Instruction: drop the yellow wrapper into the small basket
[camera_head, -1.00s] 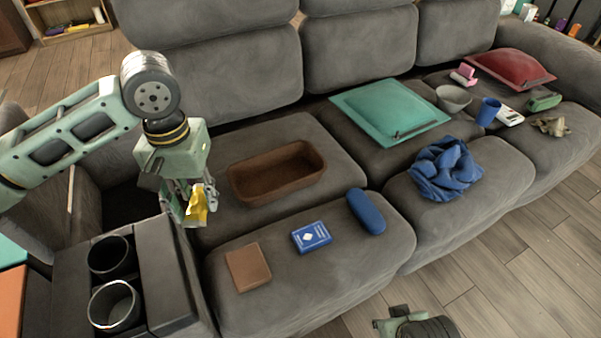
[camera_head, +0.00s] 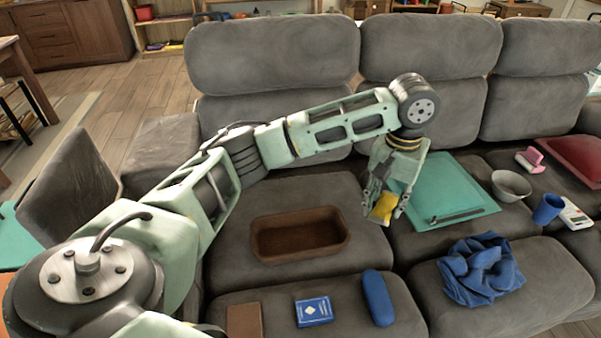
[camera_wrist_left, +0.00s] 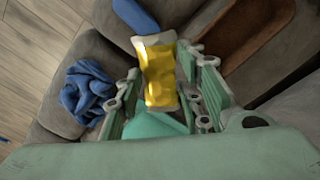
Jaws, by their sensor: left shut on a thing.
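The yellow wrapper (camera_head: 383,208) is held between the fingers of my left gripper (camera_head: 384,212), which is shut on it. The wrapper also shows in the left wrist view (camera_wrist_left: 159,75), lengthwise between the two fingers. The small basket (camera_head: 257,241) is a brown, open, rectangular tub on the left sofa seat. It looks empty. My left gripper is to the right of the basket and above the sofa, not over the basket. In the left wrist view the basket (camera_wrist_left: 262,50) shows at the top right, apart from the wrapper. My right gripper does not show.
In front are a blue case (camera_head: 378,298), a blue card box (camera_head: 314,311) and a brown wallet (camera_head: 244,321). A crumpled blue cloth (camera_head: 480,270), grey bowl (camera_head: 511,185) and blue cup (camera_head: 547,208) are to the right.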

